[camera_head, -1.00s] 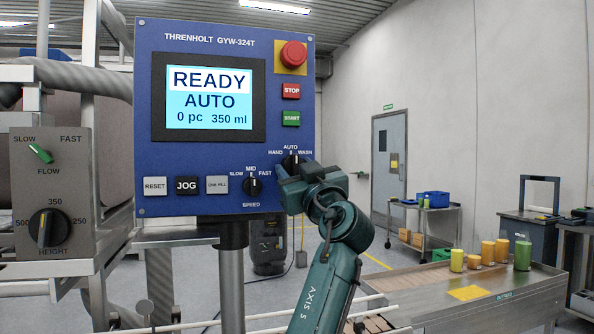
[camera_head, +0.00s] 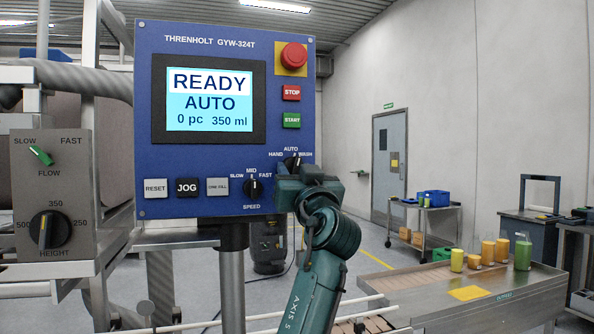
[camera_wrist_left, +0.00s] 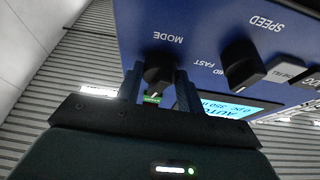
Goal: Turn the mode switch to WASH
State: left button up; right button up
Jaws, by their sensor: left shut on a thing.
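The mode switch (camera_head: 293,161) is a small black knob at the lower right of the blue control panel, with HAND, AUTO and WASH printed around it. The screen (camera_head: 210,98) reads READY, AUTO, 0 pc, 350 ml. My left gripper (camera_head: 289,173) is at the knob and covers its lower part. In the left wrist view, which shows the panel upside down, the mode switch (camera_wrist_left: 159,72) sits between the two fingers of my left gripper (camera_wrist_left: 157,84), which are shut on it. The knob's pointer looks tilted a little toward WASH. My right gripper is not in view.
The speed knob (camera_head: 253,187) and a row of push buttons are left of the gripper. The START button (camera_head: 291,120), STOP button (camera_head: 291,93) and red emergency stop (camera_head: 292,55) are above. A metal table (camera_head: 521,291) with several filled jars stands at the right.

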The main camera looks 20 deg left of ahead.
pick_arm(q)
jog(key=m+h+p, duration=0.1)
jog(key=m, duration=0.1)
jog(key=m+t+h+p, duration=0.1)
jog(key=m, duration=0.1)
jog(key=m+p, duration=0.1)
jog(key=shift+s+a+r+m+h+p, duration=0.15)
jog(key=shift+r+m+h+p, duration=0.1)
jog(key=shift+m+h+p, duration=0.75)
jog(key=shift+m+p, duration=0.2)
jog(key=shift+m, duration=0.2)
jog(key=shift+f+m, duration=0.1)
jog(key=shift+m, duration=0.3)
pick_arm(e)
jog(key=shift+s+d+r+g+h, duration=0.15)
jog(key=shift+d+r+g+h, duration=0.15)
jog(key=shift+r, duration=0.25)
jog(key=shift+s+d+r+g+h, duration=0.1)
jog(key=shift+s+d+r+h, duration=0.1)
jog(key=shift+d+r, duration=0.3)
pick_arm(q)
jog(key=shift+f+t+p, duration=0.1)
jog(key=shift+t+p, duration=0.2)
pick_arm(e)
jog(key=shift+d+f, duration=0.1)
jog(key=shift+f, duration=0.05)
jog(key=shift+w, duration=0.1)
pick_arm(q)
jog(key=o, duration=1)
